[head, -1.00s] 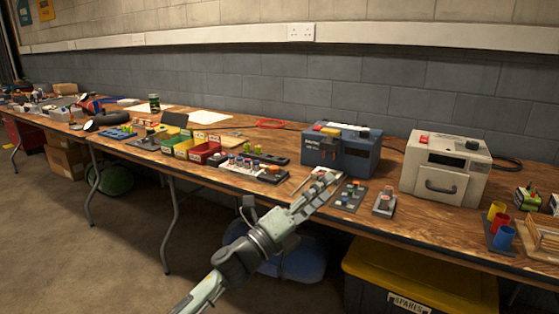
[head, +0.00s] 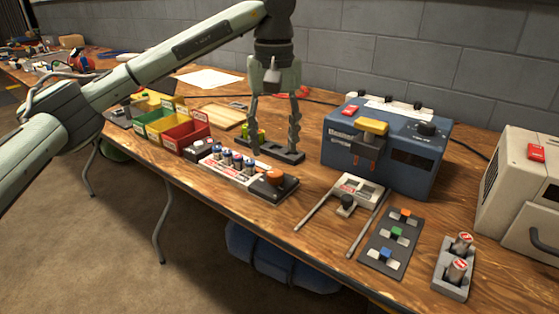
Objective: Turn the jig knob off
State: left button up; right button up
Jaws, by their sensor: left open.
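I cannot tell for sure which knob is the jig knob. A pale fork-shaped frame (head: 369,187) with two long prongs and a red-and-white label lies in front of the blue unit, with a small dark knob (head: 346,203) on it. An orange round knob (head: 275,176) sits on a black base (head: 268,192) at the table's front edge. My left gripper (head: 273,142) points down, open and empty, above a dark tray behind the orange knob, apart from all knobs. My right gripper is out of view.
A dark tray (head: 289,157) is under the gripper. A white battery rack (head: 223,172) and red bin (head: 184,138) stand to its left. A plate with coloured switches (head: 392,241) and a grey two-cylinder holder (head: 453,273) are at the front right.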

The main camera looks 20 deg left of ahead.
aim_at(275, 174)
pick_arm(q)
notch_tip(275, 174, down, 6)
jog(key=shift+s+f, duration=0.1)
jog(key=shift+f, duration=0.1)
jog(key=shift+d, duration=0.1)
grip_shut()
dwell(0.3)
